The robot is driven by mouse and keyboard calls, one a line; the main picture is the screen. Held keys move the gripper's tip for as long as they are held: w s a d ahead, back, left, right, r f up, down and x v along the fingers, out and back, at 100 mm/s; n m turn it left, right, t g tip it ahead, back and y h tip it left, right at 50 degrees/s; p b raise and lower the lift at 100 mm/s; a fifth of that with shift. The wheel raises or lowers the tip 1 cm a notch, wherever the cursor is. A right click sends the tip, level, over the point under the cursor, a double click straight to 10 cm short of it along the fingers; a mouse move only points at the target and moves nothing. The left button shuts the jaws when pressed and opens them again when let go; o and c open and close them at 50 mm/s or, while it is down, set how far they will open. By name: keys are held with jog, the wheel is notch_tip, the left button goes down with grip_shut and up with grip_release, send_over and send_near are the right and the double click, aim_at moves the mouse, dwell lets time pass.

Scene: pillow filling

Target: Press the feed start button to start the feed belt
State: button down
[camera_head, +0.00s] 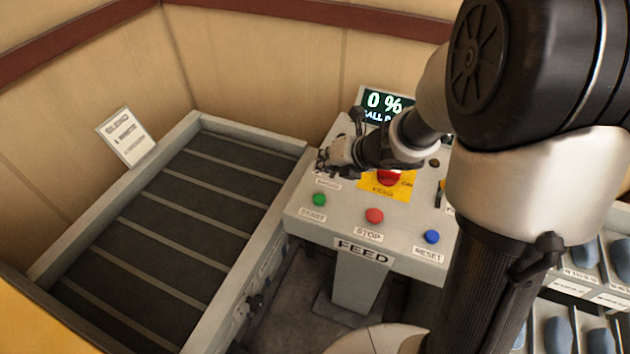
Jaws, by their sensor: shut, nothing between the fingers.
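The green start button (319,200) is at the left front of the grey feed control panel (345,218), above a START label. My gripper (322,162) is shut and empty, over the back left part of the panel, behind the green button in the picture. A gap shows between it and the button. The feed belt (185,225) is dark with pale cross slats and lies left of the panel. A red stop button (374,215) and a blue reset button (432,236) are right of the green one.
A red emergency button (390,178) on a yellow plate (388,194) sits mid-panel. A display (384,103) behind reads 0 %; my arm hides part of it. A white notice (127,137) leans by the wall. Shelves with blue items (586,255) stand at right.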

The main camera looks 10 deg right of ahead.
aim_at(322, 197)
jog(key=shift+f, duration=0.1)
notch_tip(322, 197, down, 9)
jog(key=b, duration=0.8)
jog(key=shift+r, duration=0.2)
dwell(1.0)
jog(key=shift+f+b, duration=0.4)
jog(key=shift+b, duration=0.15)
jog(key=shift+f+b, duration=0.55)
dwell(0.4)
dwell(0.3)
jog(key=shift+r+p, duration=0.9)
jog(key=shift+r, duration=0.05)
jog(key=shift+r, duration=0.1)
